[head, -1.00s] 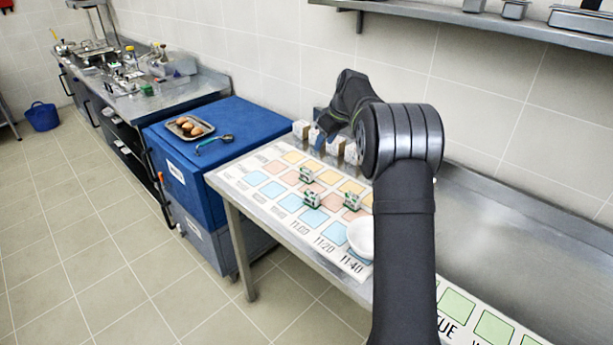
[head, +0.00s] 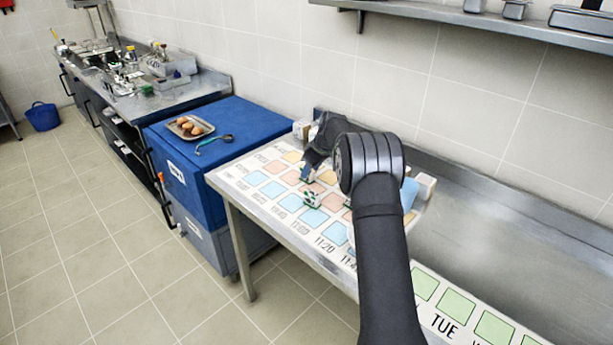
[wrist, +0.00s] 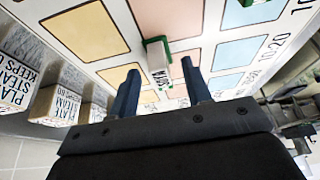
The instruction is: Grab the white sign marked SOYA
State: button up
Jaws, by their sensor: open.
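The white SOYA sign (wrist: 158,78) stands in a green holder on the chart of coloured squares, at a red square in the wrist view. My gripper (wrist: 160,68) is open, its dark fingers pointing at the sign with one to each side of it. The sign shows in the gap between the fingers, and I see no contact. Its lower part is close to the gripper body. In the head view my gripper (head: 308,174) is low over the chart, and my arm hides much of that area.
A second green-and-white sign (head: 312,198) stands nearby on the chart (head: 240,185). White lettered blocks (wrist: 55,104) line the wall side. The steel counter on the right is mostly bare.

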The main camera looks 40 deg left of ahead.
jog(key=shift+x, duration=1.3)
grip_shut()
jog(key=shift+r, duration=0.1)
